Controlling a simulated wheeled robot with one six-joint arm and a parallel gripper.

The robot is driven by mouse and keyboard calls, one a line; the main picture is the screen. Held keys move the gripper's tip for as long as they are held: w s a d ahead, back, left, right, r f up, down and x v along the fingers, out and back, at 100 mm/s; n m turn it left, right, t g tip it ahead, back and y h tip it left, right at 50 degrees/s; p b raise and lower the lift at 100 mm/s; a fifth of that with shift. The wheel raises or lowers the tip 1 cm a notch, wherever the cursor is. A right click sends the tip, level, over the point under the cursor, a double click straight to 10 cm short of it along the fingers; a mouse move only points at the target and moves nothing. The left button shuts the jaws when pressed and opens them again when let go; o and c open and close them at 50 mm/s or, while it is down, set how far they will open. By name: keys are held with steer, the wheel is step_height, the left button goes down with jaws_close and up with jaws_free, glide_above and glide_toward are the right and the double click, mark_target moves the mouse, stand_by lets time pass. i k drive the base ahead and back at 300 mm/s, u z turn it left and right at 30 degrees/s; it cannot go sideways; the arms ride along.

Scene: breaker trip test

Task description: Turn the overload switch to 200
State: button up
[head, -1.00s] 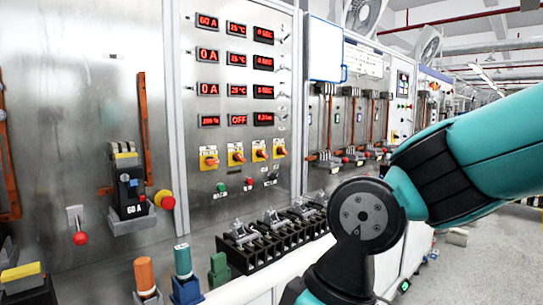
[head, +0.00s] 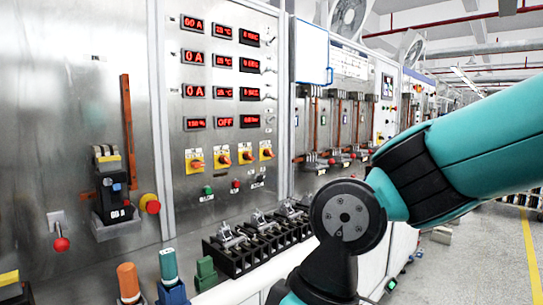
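On the steel control panel (head: 225,100), a row of rotary switches with orange-red knobs on yellow plates sits below the red displays. The leftmost switch (head: 196,162) shows its knob roughly sideways. The labels are too small to read, so I cannot tell which is the overload switch. A red display (head: 195,124) above the leftmost switch ends in a percent sign; its digits are blurred. My teal and black arm fills the right side, to the right of the switches. My gripper is out of frame.
A row of black terminal blocks (head: 262,240) with metal clamps stands on the bench below the panel. Orange, blue and green posts stand at lower left. A black breaker (head: 113,190) and a yellow-red button (head: 150,203) are left of the panel. The grey floor (head: 480,260) is open at right.

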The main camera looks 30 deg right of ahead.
mark_target(267, 153)
steer(key=z, duration=0.2)
steer(key=i, duration=1)
steer(key=z, duration=0.4)
